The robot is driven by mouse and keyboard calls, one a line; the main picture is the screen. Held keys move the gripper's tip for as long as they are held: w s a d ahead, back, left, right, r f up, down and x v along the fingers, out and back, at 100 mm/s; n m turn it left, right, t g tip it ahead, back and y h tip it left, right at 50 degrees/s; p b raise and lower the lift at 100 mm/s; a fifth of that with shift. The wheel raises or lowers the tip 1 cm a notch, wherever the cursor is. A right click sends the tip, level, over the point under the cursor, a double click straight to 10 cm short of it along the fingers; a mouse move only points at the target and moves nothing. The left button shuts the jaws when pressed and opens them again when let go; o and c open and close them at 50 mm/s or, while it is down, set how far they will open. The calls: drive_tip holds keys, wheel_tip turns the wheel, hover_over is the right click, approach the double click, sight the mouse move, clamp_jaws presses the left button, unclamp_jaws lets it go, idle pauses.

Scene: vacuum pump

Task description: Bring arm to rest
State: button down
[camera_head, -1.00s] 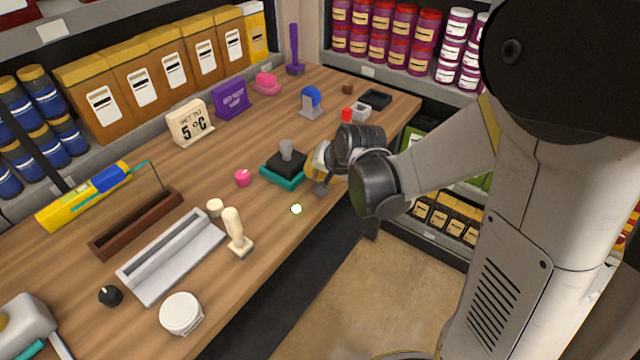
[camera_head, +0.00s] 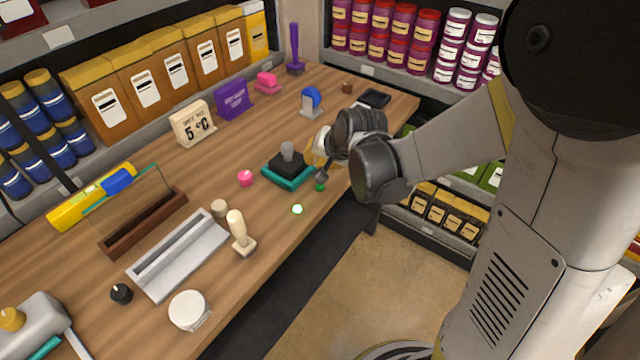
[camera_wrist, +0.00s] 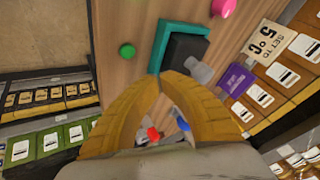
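A pink knob (camera_head: 245,178), a cream-handled stamp (camera_head: 239,235), a grey tray (camera_head: 172,266) and a white round container (camera_head: 189,310) stand left. A purple block (camera_head: 231,100) and a 5°C sign (camera_head: 192,122) stand behind. Stocked shelves line the back; open floor (camera_head: 370,300) lies in front.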

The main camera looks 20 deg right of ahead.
idle(0.5)
drive_tip(key=s+r+n, duration=0.3)
drive_tip(key=s+r, duration=0.2)
drive_tip(key=s, duration=0.5)
drive_tip(key=s+r+n+h, duration=0.1)
drive_tip(key=s+r+n, duration=0.2)
drive_tip(key=s, duration=0.8)
wheel_tip(320, 180, up, 2)
drive_tip(key=shift+d+r+n+h, duration=0.1)
drive_tip(key=shift+d+n+h, duration=0.15)
drive_tip(key=shift+n+h, duration=0.05)
